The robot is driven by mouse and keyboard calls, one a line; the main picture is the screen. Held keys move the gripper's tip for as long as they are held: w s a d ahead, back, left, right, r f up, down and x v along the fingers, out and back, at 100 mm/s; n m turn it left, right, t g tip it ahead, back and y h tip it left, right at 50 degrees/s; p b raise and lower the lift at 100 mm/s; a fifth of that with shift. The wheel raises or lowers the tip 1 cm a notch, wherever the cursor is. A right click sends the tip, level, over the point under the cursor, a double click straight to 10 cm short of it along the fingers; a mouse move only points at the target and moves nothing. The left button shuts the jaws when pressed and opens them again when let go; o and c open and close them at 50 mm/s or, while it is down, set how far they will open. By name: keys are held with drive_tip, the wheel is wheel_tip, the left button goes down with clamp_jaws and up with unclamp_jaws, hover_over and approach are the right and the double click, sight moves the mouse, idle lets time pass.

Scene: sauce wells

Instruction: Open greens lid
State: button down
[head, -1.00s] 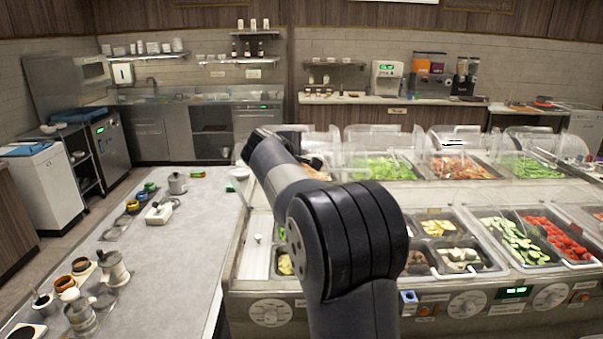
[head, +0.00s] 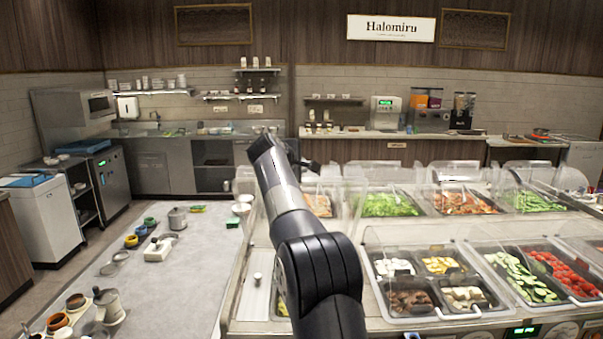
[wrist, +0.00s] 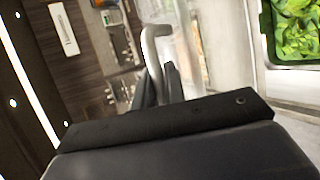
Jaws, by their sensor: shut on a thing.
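The leafy greens (head: 392,204) fill a pan in the back row of the counter, under a raised clear lid (head: 385,170). Greens also show at the top right of the wrist view (wrist: 296,28). My gripper (wrist: 160,84) is shut on a grey bent lid handle (wrist: 150,45), which rises between its fingers. In the head view my gripper (head: 307,164) is small and dark, left of the greens pan, and my arm hides part of the counter. The clear panel joined to the handle is faint, so its exact angle is hard to tell.
Pans of shrimp-coloured food (head: 464,202) and more greens (head: 537,202) stand to the right under clear lids. Front pans hold cucumber (head: 520,274) and tomatoes (head: 565,273). A grey table (head: 180,280) with pots is at the left.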

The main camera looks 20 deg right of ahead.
drive_tip(key=shift+w+d+r, duration=0.25)
drive_tip(key=shift+w+r, duration=0.1)
drive_tip(key=shift+w, duration=0.3)
drive_tip(key=c, duration=1.8)
unclamp_jaws()
drive_tip(key=shift+o, duration=0.2)
drive_tip(key=b+v, duration=0.3)
drive_tip(key=v, duration=0.7)
drive_tip(key=shift+s+a+r, duration=0.2)
drive_tip(key=shift+a, duration=0.05)
